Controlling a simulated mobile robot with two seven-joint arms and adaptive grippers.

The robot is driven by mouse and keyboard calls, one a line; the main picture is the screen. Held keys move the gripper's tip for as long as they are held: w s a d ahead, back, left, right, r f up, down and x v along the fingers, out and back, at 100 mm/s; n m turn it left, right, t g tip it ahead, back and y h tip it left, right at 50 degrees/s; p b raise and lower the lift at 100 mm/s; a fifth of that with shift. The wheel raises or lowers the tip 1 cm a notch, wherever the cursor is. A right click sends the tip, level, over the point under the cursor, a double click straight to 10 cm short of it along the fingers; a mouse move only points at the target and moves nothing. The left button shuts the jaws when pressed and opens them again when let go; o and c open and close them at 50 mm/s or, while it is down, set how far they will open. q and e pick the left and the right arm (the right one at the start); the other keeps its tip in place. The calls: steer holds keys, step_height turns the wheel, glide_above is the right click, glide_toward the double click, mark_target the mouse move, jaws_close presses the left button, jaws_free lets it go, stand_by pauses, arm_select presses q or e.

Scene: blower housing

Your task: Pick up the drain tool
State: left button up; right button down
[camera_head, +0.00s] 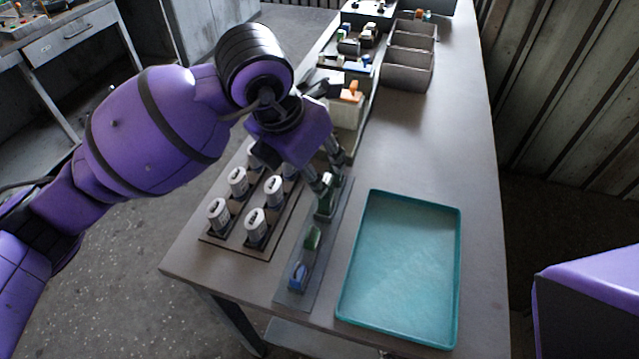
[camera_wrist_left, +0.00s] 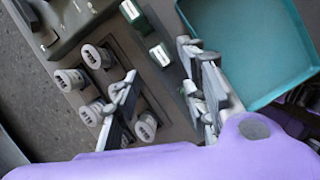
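I cannot tell which piece is the drain tool. A grey strip (camera_head: 290,298) on the bench carries a blue piece (camera_head: 299,275), a green piece (camera_head: 312,238) and another green piece (camera_head: 325,208) close under my left gripper (camera_head: 331,178). In the left wrist view, my left gripper (camera_wrist_left: 158,62) has its fingers apart, with a green, white-topped block (camera_wrist_left: 160,54) seen between the tips. A second such block (camera_wrist_left: 132,12) sits further up. I see nothing held. The finger hides part of the strip. My right gripper is out of view.
A teal tray (camera_head: 459,262) lies right of the strip, with nothing visible in it. Several white-topped cylinders (camera_head: 219,214) stand on a board (camera_head: 212,239) to the left. Grey bins (camera_head: 408,70) and mixed parts fill the bench's far end. Bare bench lies around the tray.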

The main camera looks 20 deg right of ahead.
mark_target(322, 179)
arm_select(q)
steer(key=x, duration=0.6)
steer(key=shift+w+d+f, duration=0.15)
steer(key=shift+c, duration=0.4)
steer(key=c, duration=0.9)
steer(key=shift+o, duration=0.2)
